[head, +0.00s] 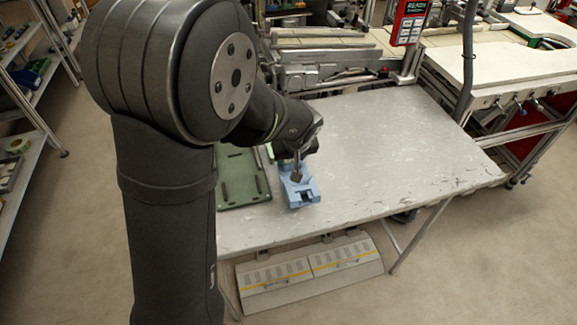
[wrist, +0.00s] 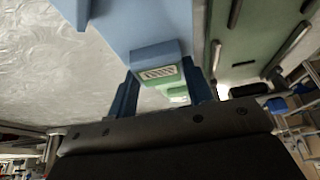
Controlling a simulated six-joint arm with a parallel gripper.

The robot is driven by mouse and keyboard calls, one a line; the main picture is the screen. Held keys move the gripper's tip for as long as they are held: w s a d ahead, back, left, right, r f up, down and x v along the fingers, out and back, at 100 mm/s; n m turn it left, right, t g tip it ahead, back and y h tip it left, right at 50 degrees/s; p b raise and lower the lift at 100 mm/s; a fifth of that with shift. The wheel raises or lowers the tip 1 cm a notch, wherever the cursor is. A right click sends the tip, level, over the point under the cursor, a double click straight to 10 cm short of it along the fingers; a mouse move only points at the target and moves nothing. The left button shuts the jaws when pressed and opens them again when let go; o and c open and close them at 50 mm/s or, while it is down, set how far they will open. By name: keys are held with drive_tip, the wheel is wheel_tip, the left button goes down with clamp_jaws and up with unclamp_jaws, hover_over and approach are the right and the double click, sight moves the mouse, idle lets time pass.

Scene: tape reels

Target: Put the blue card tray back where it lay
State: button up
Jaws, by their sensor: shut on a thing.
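The light blue card tray (head: 301,191) is at the left part of the grey table, just right of the green board (head: 238,178). My gripper (head: 297,174) is above its far part and shut on it. In the wrist view the tray (wrist: 150,22) fills the top middle, with a pale label on its end, and my dark blue fingers (wrist: 163,88) stand either side below it. A small green piece (wrist: 178,93) shows between the fingers. I cannot tell whether the tray touches the table.
The worn grey tabletop (head: 390,150) is clear to the right of the tray. A metal rail fixture (head: 325,75) runs along the back, with a red display (head: 408,22) at its right. Shelves (head: 25,120) stand at the far left.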

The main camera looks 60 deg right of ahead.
drive_tip(key=shift+w+d+f, duration=0.15)
drive_tip(key=shift+w+f, duration=0.25)
drive_tip(key=shift+w, duration=0.15)
drive_tip(key=shift+f, duration=1.9)
drive_tip(key=shift+f, duration=0.15)
drive_tip(key=o, duration=1.1)
drive_tip(key=v, duration=1.2)
drive_tip(key=shift+r, duration=4.15)
